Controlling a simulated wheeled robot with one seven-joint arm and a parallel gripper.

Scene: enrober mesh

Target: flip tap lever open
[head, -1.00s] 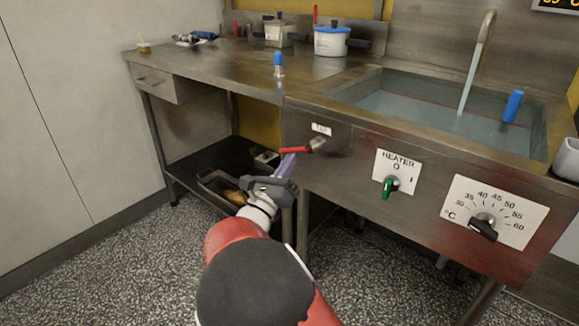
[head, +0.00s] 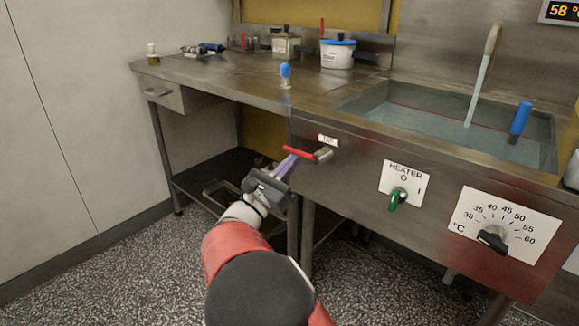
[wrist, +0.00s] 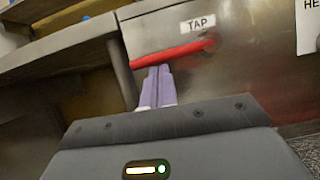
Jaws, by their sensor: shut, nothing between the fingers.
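The tap lever (head: 299,152) is a red handle on a metal stem at the left end of the steel sink front. It points left, roughly horizontal, below the small TAP label (head: 328,140). In the wrist view the red lever (wrist: 172,54) runs across just above the fingertips. My gripper (head: 287,164) is shut and empty, its purple fingers side by side with tips close under the lever. In the wrist view the fingertips (wrist: 158,68) seem to meet the lever's lower edge; I cannot tell if they touch.
A green heater knob (head: 398,199) and a black temperature dial (head: 493,242) sit to the right on the same panel. The water-filled sink (head: 365,104) is above. A blue-topped item (head: 285,75) stands on the counter. A table leg (head: 308,240) stands close by my gripper.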

